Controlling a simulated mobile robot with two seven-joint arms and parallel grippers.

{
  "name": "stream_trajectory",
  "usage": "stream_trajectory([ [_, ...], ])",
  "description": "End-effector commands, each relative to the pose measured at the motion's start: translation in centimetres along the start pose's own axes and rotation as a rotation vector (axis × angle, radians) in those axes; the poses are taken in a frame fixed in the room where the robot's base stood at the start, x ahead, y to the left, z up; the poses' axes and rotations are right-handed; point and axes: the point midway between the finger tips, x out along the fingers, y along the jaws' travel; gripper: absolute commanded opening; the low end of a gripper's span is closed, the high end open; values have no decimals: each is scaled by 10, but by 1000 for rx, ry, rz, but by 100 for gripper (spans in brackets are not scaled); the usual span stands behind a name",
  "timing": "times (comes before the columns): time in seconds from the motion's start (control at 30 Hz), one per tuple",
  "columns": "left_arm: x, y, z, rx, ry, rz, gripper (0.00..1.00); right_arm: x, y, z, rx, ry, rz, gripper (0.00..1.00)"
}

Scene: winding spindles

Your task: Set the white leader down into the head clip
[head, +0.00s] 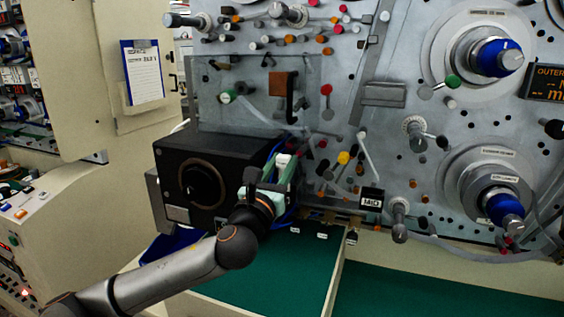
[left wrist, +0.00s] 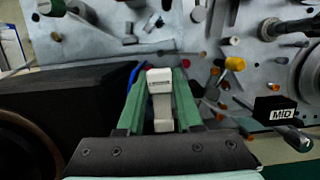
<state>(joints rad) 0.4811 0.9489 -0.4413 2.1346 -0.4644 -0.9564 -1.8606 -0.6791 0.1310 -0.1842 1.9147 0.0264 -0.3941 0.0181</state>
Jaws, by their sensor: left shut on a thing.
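My left gripper (head: 280,172) has green fingers and reaches up to the machine front, just right of a black box. It is shut on the white leader (left wrist: 160,82), a small pale block with a paler strip below it, seen between the fingers in the left wrist view. The leader's white top (head: 283,158) also shows at the fingertips in the head view. I cannot make out the head clip for certain; the fingers and leader may hide it. My right gripper is not in view.
The black box (head: 175,162) with a round dark front stands close left of the gripper. Pegs and levers crowd the grey panel (head: 385,60). A MID sign (head: 371,198) and two blue-hubbed spindles (head: 497,58) are to the right. The green surface (head: 262,268) below is mostly clear.

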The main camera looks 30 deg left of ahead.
Motion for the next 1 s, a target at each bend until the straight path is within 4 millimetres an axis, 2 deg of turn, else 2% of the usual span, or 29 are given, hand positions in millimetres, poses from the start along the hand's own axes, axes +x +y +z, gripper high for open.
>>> stream_trajectory([
  [0.37,-1,0,-2,0,0,0,3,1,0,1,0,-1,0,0],
  [0.4,-1,0,-2,0,0,0,38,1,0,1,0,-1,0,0],
  [0.6,-1,0,-2,0,1,0,60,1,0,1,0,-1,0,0],
  [0.7,-1,0,-2,0,1,0,69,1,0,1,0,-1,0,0],
  [1.0,0,0,-3,0,1,0,69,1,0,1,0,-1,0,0],
])
